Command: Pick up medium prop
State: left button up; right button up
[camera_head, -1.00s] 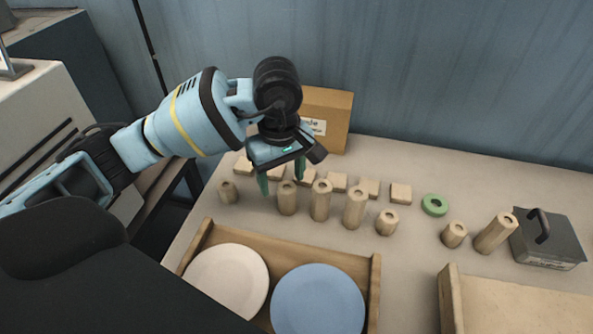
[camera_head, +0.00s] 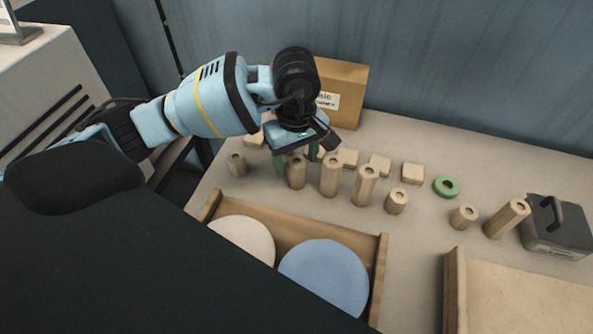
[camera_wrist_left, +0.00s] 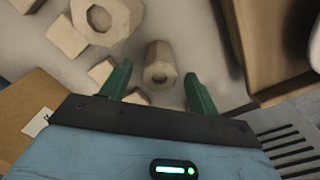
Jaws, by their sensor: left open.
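The medium prop (camera_head: 297,172), a light wooden post with a hole in its top, stands upright in the row of props. My left gripper (camera_head: 296,158) is open above the table, pointing down, with its green fingers at either side of this post in the head view. In the left wrist view, a post (camera_wrist_left: 160,66) with a hole shows between and just beyond the open fingers (camera_wrist_left: 160,88); I cannot tell whether either finger touches it. A taller post (camera_head: 330,177) stands just right of the medium one. My right gripper is not in view.
Other posts (camera_head: 366,185) and small wooden blocks (camera_head: 413,173) stand close by. A wooden tray (camera_head: 382,262) with a white and a blue plate lies in front. A cardboard box (camera_head: 343,92) stands behind; a green ring (camera_head: 446,186) and grey box (camera_head: 556,228) lie right.

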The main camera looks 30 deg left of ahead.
pick_arm(q)
jog(key=shift+f, duration=1.85)
jog(key=c, duration=1.2)
jog(key=shift+o, duration=0.2)
notch_tip(320, 180, up, 10)
jog(key=shift+r, duration=0.1)
